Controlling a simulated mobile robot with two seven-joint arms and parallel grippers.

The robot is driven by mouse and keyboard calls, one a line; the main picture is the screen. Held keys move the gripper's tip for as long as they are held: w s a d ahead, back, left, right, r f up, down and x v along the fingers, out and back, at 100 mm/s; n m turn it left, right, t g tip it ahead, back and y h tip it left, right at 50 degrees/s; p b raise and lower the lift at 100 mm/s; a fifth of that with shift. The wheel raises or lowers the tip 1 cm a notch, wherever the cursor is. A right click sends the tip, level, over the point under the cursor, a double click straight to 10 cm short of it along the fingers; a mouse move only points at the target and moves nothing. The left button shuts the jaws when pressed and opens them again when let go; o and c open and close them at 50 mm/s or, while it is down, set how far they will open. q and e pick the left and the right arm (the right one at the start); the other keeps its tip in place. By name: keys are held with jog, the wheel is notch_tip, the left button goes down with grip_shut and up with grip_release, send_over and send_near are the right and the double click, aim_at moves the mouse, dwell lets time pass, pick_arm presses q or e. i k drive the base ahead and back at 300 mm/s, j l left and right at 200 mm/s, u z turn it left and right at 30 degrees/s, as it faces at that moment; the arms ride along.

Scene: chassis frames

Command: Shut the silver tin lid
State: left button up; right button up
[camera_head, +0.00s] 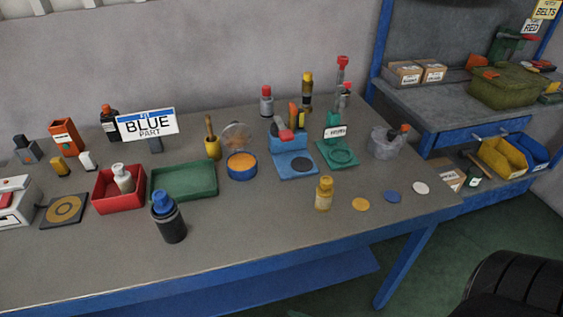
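A round, low blue tin (242,174) stands near the middle of the workbench, with an orange surface showing inside. A round greyish, silver-looking lid (237,136) stands upright at the tin's back edge, so the tin is open. I cannot tell from here whether a hinge joins them. Neither of my grippers is in view.
A yellow handled tool (212,138) stands close left of the lid. A green tray (184,181) is left of the tin, and a blue stand (293,164) is right. A dark blue-capped bottle (168,218) stands front left. The workbench (262,222) is bare in front of the tin.

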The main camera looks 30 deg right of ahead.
aim_at(237, 135)
jog(key=z, duration=0.75)
jog(key=k+l, duration=0.15)
jog(key=l+z, duration=0.05)
jog(key=l, duration=0.05)
